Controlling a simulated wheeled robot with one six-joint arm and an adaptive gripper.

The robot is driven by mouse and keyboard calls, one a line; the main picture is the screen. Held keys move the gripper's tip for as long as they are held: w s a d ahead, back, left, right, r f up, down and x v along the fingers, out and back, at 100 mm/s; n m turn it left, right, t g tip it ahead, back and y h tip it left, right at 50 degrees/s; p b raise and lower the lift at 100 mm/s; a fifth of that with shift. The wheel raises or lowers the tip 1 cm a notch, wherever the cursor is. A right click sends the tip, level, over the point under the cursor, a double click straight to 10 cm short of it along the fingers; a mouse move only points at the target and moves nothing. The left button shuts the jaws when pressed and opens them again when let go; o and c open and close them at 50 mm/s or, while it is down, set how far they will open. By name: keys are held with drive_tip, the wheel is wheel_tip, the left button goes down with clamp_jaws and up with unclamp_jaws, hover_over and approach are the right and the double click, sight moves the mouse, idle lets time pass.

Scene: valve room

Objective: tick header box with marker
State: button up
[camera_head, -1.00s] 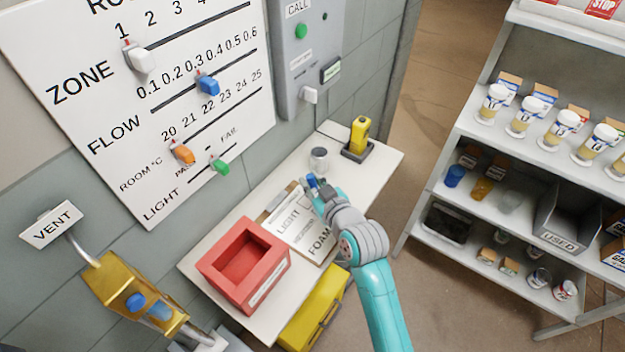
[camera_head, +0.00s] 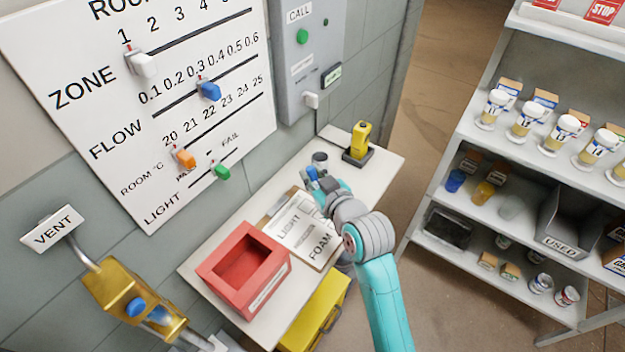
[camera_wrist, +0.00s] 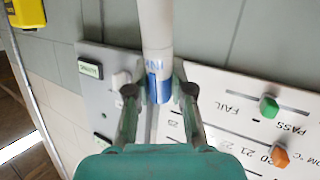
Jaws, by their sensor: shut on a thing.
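My gripper (camera_wrist: 158,95) is shut on the marker (camera_wrist: 155,30), a white cylinder with a blue band between the fingertips. In the wrist view the marker runs from the fingers out past the top edge, so its far end is hidden. In the head view my gripper (camera_head: 316,181) is over the far end of the table, and only a small blue part shows there. A clipboard with a white form (camera_head: 290,226) lies on the table beside my gripper.
A red open box (camera_head: 222,257) stands at the form's left. A small grey cup (camera_head: 320,157) and a yellow device on a dark base (camera_head: 361,138) stand beyond my gripper. A wall board with sliders (camera_head: 215,130) rises behind the table (camera_head: 375,170). A shelf (camera_head: 470,143) stands right.

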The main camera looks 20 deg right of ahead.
sight(313, 169)
drive_tip(key=shift+r, duration=1.75)
